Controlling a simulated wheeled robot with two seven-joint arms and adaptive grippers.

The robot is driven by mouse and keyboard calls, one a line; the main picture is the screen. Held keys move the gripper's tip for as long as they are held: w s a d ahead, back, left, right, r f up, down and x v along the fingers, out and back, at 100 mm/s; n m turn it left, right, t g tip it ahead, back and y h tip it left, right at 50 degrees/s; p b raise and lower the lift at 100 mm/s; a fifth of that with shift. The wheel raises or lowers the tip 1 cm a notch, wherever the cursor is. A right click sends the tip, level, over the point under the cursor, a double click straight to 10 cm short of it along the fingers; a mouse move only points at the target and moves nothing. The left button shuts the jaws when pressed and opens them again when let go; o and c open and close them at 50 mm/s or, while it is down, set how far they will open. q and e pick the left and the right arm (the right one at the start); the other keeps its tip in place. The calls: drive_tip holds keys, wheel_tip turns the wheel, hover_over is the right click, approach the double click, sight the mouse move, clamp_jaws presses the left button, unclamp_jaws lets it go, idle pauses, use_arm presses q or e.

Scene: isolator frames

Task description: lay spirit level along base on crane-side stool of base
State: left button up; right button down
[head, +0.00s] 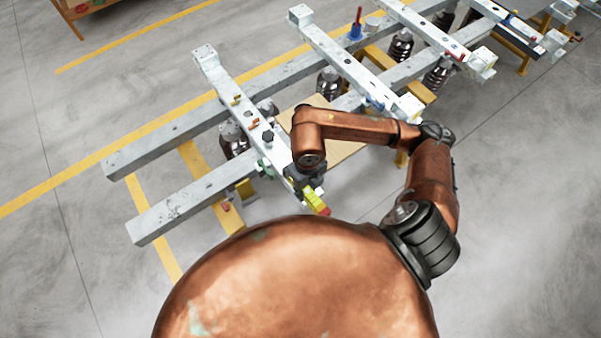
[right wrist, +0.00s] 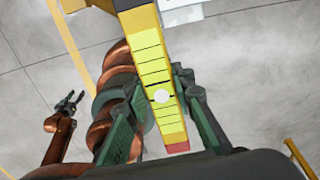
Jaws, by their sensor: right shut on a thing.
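The yellow spirit level (head: 316,200) with a red end is held in my right gripper (head: 306,180), by the near end of the leftmost cross beam (head: 228,88) of the steel base. In the right wrist view the level (right wrist: 152,60) runs lengthwise between the fingers of my right gripper (right wrist: 158,105), which is shut on it. A pale metal piece (right wrist: 182,12) shows beside its far end; I cannot tell whether they touch. My left gripper (right wrist: 70,102) shows small in the right wrist view, fingers apart and empty. I cannot tell which part is the crane-side stool.
The base has two long grey beams (head: 170,208) with several cross beams and dark springs (head: 400,46). A tan board (head: 345,150) lies under my right forearm. A blue tool with a red tip (head: 356,28) stands on the frame. The floor at right (head: 530,190) is clear.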

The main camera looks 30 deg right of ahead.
drive_tip(key=shift+w+d+f, duration=0.1)
drive_tip(key=shift+w, duration=0.1)
drive_tip(key=w+d+f, duration=0.1)
drive_tip(key=w+f, duration=0.1)
drive_tip(key=w, duration=0.1)
drive_tip(key=w+d+f+p, duration=0.1)
drive_tip(key=w+d+f, duration=0.1)
drive_tip(key=w+f, duration=0.1)
drive_tip(key=w+d+f, duration=0.2)
drive_tip(key=w+f, duration=0.1)
drive_tip(key=w, duration=0.2)
drive_tip(key=shift+w+f+p, duration=0.1)
drive_tip(key=shift+f+p, duration=0.05)
drive_tip(key=shift+p, duration=0.2)
drive_tip(key=shift+w+d+f, duration=0.2)
drive_tip(key=shift+w+f, duration=0.3)
drive_tip(key=shift+f, duration=0.15)
wheel_tip(320, 180, down, 3)
drive_tip(key=shift+p, duration=0.5)
use_arm(q)
drive_tip(key=r, duration=0.1)
drive_tip(key=w+r, duration=0.1)
drive_tip(key=shift+r, duration=0.35)
use_arm(e)
drive_tip(key=shift+f, duration=0.1)
